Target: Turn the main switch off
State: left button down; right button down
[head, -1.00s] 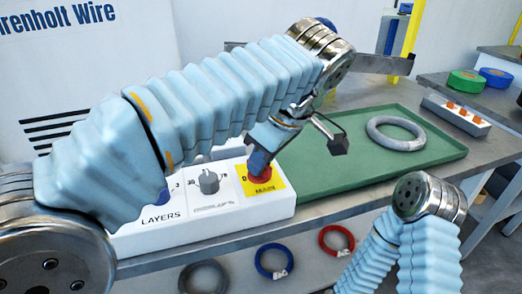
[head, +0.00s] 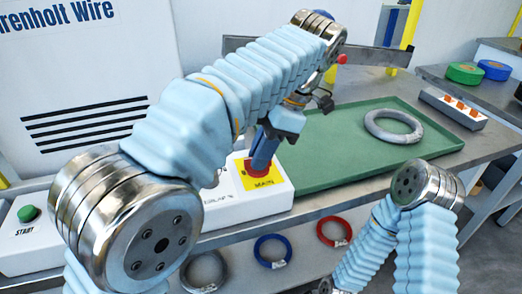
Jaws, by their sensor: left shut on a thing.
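The main switch (head: 257,171) is a red knob on a yellow plate (head: 263,184) marked MAIN, at the right end of a white control box (head: 272,202). My left gripper (head: 262,160) points down over the knob and is shut on it. Its blue fingers hide most of the knob, so its exact setting is hard to read. My right arm folds down at the lower right, and its gripper is out of view.
A green tray (head: 330,178) with a grey coil (head: 394,127) lies right of the box. A green START button (head: 28,213) is at far left. Blue (head: 272,251) and red (head: 334,231) coils lie below the bench. An orange-switched strip (head: 454,109) stands at the right.

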pick_arm(q)
jog(key=shift+n, duration=0.6)
jog(key=c, duration=1.1)
grip_release()
jog(key=shift+c, duration=0.2)
